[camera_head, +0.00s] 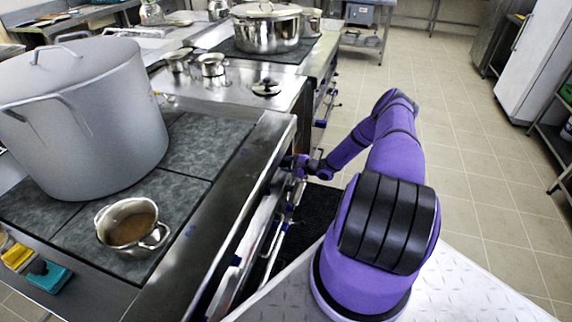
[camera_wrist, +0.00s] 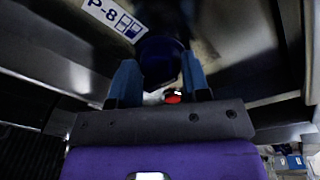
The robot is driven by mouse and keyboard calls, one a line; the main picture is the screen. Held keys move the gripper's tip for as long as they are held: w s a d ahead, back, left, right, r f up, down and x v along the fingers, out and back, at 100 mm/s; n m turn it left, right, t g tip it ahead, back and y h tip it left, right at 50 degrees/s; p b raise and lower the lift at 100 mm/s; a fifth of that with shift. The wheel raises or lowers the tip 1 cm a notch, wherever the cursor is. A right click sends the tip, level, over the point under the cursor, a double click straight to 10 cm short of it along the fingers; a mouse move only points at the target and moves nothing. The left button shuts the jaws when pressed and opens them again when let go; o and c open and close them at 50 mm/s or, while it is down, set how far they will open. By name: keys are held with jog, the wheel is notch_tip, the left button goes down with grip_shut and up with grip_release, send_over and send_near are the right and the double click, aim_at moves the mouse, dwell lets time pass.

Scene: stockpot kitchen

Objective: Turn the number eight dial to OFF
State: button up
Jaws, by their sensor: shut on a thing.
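In the wrist view a dark blue round dial (camera_wrist: 161,50) sits on the metal front panel. A white label reading P-8 (camera_wrist: 113,17) is beside it. My gripper (camera_wrist: 160,82) has its two blue fingers on either side of the dial, shut on it. A small red spot with some white (camera_wrist: 172,98) shows just below the dial, between the fingers. The dial's pointer and its OFF mark cannot be made out. In the head view my gripper (camera_head: 299,166) is at the front edge of the range, and the dial it holds cannot be told apart there.
A large grey stockpot (camera_head: 85,125) and a small pan of brown liquid (camera_head: 131,226) stand on the dark cooktop (camera_head: 207,148). A shiny lidded pot (camera_head: 266,30) is farther back. Several blue knobs line the range front. The tiled floor (camera_head: 480,150) at right is clear.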

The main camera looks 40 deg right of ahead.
jog(key=shift+n, duration=0.3)
jog(key=o, duration=0.9)
jog(key=v, duration=1)
jog(key=shift+s+d, duration=0.25)
jog(key=shift+s, duration=0.1)
